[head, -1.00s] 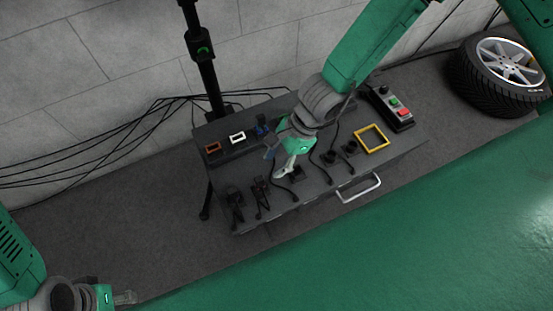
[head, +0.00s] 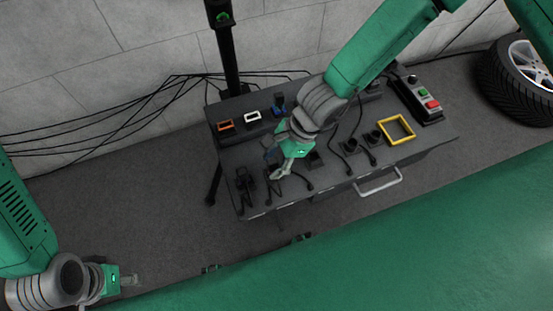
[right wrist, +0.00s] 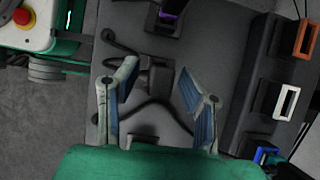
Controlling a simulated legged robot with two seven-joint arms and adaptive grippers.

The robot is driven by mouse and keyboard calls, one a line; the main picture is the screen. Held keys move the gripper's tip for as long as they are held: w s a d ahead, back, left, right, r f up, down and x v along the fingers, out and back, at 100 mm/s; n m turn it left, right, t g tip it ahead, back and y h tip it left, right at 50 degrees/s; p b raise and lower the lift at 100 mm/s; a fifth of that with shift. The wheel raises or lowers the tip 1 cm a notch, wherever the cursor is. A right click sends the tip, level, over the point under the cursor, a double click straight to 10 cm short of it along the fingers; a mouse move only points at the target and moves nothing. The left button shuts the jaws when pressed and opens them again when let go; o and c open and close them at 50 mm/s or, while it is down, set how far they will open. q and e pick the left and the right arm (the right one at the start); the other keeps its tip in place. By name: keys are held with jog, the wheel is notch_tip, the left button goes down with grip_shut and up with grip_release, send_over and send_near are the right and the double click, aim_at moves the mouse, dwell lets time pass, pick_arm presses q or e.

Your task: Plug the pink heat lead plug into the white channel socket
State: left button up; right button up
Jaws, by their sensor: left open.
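The white channel socket (head: 252,117) stands in the row at the back of the bench, between an orange and a blue one; it also shows in the right wrist view (right wrist: 286,102). My right gripper (head: 279,172) is low over the front row of plug holders. In the right wrist view its fingers (right wrist: 158,68) are apart, with a dark plug in a holder (right wrist: 157,76) between or beneath them; contact cannot be told. No plug looks clearly pink; a holder beyond shows a purple part (right wrist: 168,14). My left gripper (head: 131,280) is open and empty, away from the bench.
The orange socket (head: 226,125) and blue socket (head: 279,104) flank the white one. Black leads curl across the bench top. A yellow frame (head: 396,130) and a button box (head: 419,100) lie to the right. A black post (head: 227,55) rises behind.

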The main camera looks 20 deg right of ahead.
aim_at(271, 160)
jog(key=shift+a, duration=0.3)
grip_shut()
jog(key=shift+d, duration=0.25)
jog(key=shift+d+r, duration=0.1)
jog(key=shift+r, duration=0.15)
jog(key=shift+r+p, duration=0.65)
jog(key=shift+p, duration=0.25)
jog(key=shift+r+p, duration=1.7)
jog(key=shift+r, duration=0.05)
pick_arm(q)
notch_tip(271, 160, up, 7)
jog(key=p, duration=0.2)
pick_arm(e)
jog(key=shift+r, duration=1)
pick_arm(q)
jog(key=shift+a, duration=0.1)
